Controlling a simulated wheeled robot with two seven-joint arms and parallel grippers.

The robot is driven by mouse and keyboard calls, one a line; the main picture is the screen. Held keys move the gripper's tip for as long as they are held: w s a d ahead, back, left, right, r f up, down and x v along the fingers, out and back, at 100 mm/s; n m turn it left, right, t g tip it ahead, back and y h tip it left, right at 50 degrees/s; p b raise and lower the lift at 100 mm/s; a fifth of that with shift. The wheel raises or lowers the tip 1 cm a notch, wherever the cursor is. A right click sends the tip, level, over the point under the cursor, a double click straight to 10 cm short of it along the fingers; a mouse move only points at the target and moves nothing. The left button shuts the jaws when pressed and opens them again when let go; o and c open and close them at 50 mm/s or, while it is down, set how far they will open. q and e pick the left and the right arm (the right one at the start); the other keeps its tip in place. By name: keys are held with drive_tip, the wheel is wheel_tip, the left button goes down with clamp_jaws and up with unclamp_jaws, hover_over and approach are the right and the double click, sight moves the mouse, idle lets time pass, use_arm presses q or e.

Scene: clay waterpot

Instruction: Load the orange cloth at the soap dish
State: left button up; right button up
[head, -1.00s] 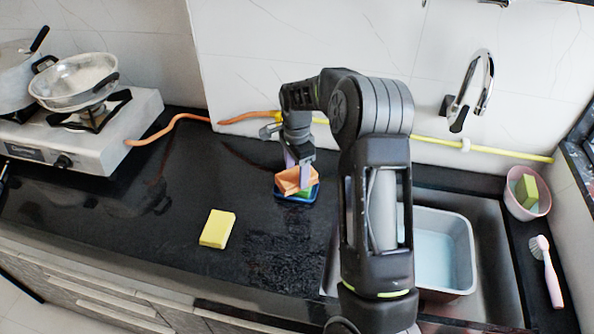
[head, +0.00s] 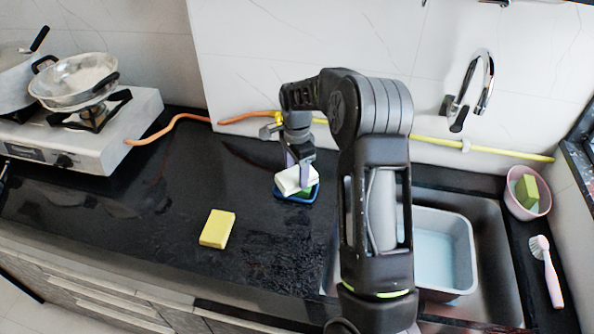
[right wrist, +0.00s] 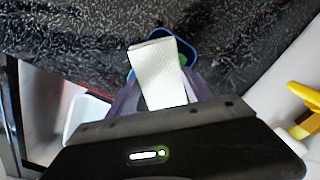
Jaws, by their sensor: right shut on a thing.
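The cloth (head: 290,181) looks white now, not orange, and is a folded block. My right gripper (head: 299,174) is shut on it, with a purple finger on either side. The cloth is over the blue soap dish (head: 297,200); I cannot tell whether it touches the dish. A green thing (head: 306,190) shows in the dish beside the cloth. In the right wrist view the white cloth (right wrist: 156,70) sits between the fingers and the blue dish rim (right wrist: 190,44) shows behind it. My left gripper is not in view.
A yellow sponge (head: 217,229) lies on the black counter (head: 130,225). A stove (head: 95,132) with pans stands left. The sink holds a grey basin (head: 445,250). A pink bowl (head: 513,203) with a green sponge and a pink brush (head: 549,272) are at right.

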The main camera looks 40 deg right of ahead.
sight(297, 175)
drive_tip(key=shift+r+p, duration=2.35)
drive_tip(key=shift+r, duration=1.15)
